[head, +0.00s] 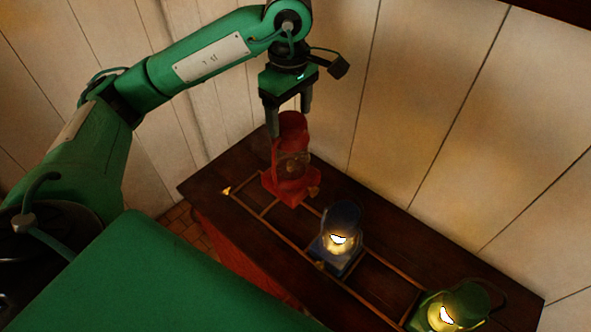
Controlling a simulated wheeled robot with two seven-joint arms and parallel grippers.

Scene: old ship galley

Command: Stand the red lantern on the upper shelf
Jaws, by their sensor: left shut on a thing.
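The red lantern (291,165) is upright over the left end of a dark wooden surface (375,225). My left gripper (289,122) comes down on it from above and is shut on its top part. I cannot tell whether the lantern's base touches the surface or hangs just above it. The upper shelf cannot be made out for certain in this view. My right gripper is not in view.
A lit blue lantern (340,235) stands in the middle of the wooden surface. A lit green lantern (450,308) stands at its right end. Thin wooden rails (385,272) divide the surface into sections. A pale panelled wall (430,120) rises behind.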

